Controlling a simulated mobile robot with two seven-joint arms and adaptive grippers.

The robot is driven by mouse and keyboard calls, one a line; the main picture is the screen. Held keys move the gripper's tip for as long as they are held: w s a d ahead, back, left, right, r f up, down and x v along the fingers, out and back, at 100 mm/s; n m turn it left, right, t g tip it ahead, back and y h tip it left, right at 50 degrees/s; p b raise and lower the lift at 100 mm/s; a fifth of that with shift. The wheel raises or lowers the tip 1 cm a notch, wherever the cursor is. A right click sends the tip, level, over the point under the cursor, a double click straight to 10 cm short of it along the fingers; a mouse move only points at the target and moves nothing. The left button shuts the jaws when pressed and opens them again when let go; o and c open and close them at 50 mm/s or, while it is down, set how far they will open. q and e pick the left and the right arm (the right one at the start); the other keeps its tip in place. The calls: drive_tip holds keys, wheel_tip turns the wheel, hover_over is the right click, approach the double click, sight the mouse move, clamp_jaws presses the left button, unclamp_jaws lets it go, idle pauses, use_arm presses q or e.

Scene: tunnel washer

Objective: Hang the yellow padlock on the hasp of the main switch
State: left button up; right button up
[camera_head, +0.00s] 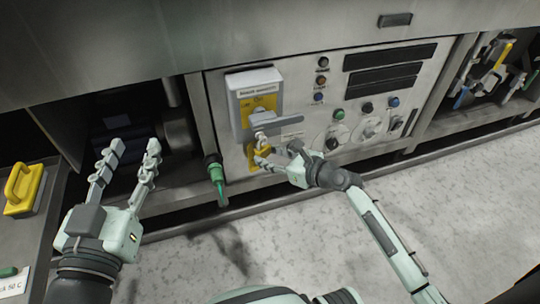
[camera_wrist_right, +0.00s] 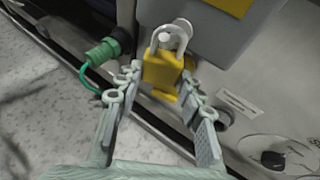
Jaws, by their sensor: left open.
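The yellow padlock (camera_wrist_right: 162,72) is upright at the grey stud of the hasp (camera_wrist_right: 180,28) in the right wrist view. Its shackle appears looped around the stud; how far it is seated cannot be told. In the head view the padlock (camera_head: 259,155) is just below the grey handle of the main switch (camera_head: 275,130). My left gripper (camera_head: 134,146) is open and empty, well left of the switch.
A green connector (camera_head: 216,172) with a hanging green cable is left of the padlock. Knobs and buttons (camera_head: 340,114) cover the panel on the right. A yellow-handled block (camera_head: 24,185) is on the surface at far left. The floor in front is clear.

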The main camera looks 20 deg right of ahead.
drive_tip(key=o, duration=0.5)
drive_tip(key=shift+s, duration=0.1)
drive_tip(key=v, duration=1.2)
drive_tip(key=shift+d, duration=0.1)
